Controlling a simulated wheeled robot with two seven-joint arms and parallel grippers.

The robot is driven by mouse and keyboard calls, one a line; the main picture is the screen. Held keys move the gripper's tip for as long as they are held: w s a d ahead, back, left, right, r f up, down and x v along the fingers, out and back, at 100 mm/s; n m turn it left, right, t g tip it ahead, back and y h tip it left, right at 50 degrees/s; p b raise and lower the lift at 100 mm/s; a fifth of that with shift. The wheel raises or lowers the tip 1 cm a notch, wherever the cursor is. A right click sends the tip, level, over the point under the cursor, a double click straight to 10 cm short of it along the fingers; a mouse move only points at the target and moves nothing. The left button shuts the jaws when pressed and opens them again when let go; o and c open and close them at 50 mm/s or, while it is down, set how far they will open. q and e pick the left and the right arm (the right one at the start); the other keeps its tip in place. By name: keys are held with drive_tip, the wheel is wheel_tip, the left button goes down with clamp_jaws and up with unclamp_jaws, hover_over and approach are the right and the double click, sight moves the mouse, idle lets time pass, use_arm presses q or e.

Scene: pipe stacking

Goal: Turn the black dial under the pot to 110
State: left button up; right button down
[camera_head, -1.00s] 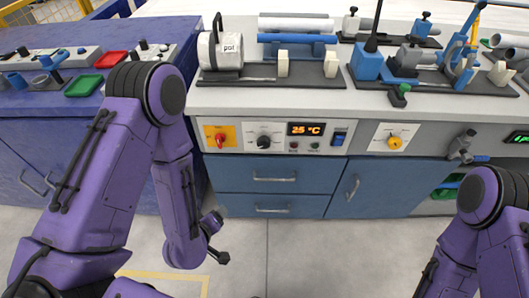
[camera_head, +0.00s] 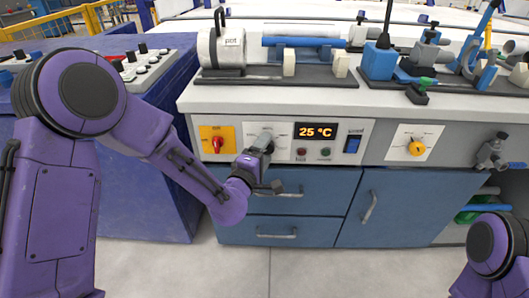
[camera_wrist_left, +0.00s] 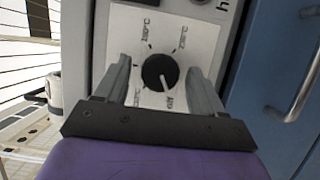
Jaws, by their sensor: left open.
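The black dial (camera_wrist_left: 160,73) sits on a white plate with temperature marks, and shows between my left gripper's fingers in the left wrist view. My left gripper (camera_wrist_left: 163,85) is open, one finger on each side of the dial; whether the fingers touch it I cannot tell. In the head view my left gripper (camera_head: 262,142) is in front of the dial and hides it. The display (camera_head: 316,131) reads 25 °C. The pot (camera_head: 221,47) lies on the bench top above the panel. My right gripper is out of view.
A red switch on a yellow plate (camera_head: 208,131) is left of the dial plate. Drawer handles (camera_head: 277,236) stick out below the panel. The floor in front is clear.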

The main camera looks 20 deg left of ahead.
use_arm(q)
drive_tip(key=shift+w, duration=0.15)
drive_tip(key=c, duration=1)
drive_tip(key=shift+d+r+m+g+y+p, duration=0.1)
drive_tip(key=shift+m+g+y+p, duration=0.45)
drive_tip(key=shift+m+p, duration=1.4)
drive_tip(key=shift+r+m+g+y+p, duration=0.1)
drive_tip(key=shift+m+g+y+p, duration=0.6)
drive_tip(key=shift+p, duration=2.05)
drive_tip(key=shift+d+r+m+g+y+p, duration=0.15)
drive_tip(key=shift+m+g+p, duration=0.5)
drive_tip(key=shift+m+p, duration=1.55)
drive_tip(key=shift+c, duration=0.2)
drive_tip(key=shift+a+f, duration=0.1)
drive_tip(key=o, duration=1)
